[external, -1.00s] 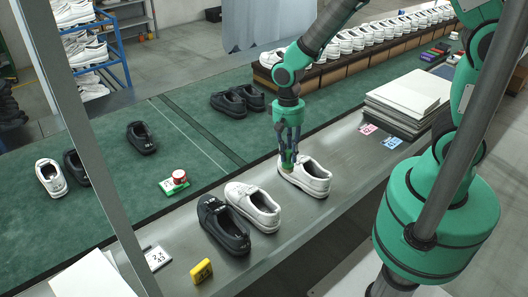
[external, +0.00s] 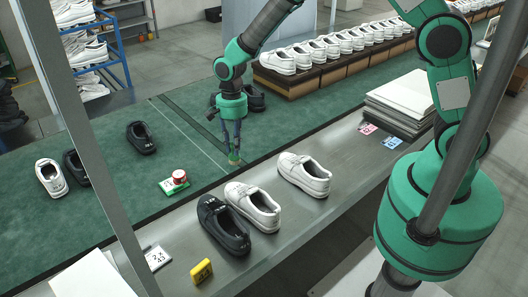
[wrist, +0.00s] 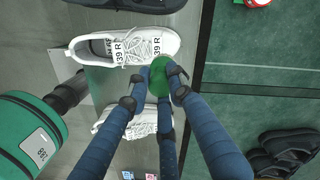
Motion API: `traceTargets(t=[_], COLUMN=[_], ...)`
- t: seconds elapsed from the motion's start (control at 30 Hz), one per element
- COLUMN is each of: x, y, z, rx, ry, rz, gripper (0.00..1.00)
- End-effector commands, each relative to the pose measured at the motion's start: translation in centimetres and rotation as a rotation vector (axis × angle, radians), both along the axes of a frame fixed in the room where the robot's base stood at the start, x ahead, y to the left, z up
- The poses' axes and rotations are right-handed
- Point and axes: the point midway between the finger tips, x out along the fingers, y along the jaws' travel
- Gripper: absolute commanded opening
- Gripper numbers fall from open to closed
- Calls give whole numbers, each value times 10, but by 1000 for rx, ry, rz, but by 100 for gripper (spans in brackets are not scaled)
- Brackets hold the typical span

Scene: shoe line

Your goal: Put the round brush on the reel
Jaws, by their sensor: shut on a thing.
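My gripper (external: 234,152) is shut on a round green-topped thing, which I take to be the round brush (external: 234,162). In the wrist view the brush (wrist: 160,76) shows as a green disc between my fingertips (wrist: 160,72). It hangs by the near edge of the green belt; its exact height is hard to tell.
White shoes (external: 258,207) (external: 304,175) and a black shoe (external: 222,226) stand on the metal ledge (external: 285,215). Black shoes (external: 254,99) lie on the green belt (external: 110,200) behind my gripper. Boxes with white shoes line the back.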

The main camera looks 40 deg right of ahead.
Motion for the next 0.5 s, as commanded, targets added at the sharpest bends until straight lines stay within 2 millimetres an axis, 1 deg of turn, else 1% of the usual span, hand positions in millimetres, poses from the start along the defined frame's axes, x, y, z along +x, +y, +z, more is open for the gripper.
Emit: traceTargets(t=[0.03,0.2,0.5], x=[8,32,69], y=[6,25,56], z=[-2,-7,-20], rx=[0,1,5], ry=[1,3,9], rz=[-21,-99,-236], gripper=[0,0,0])
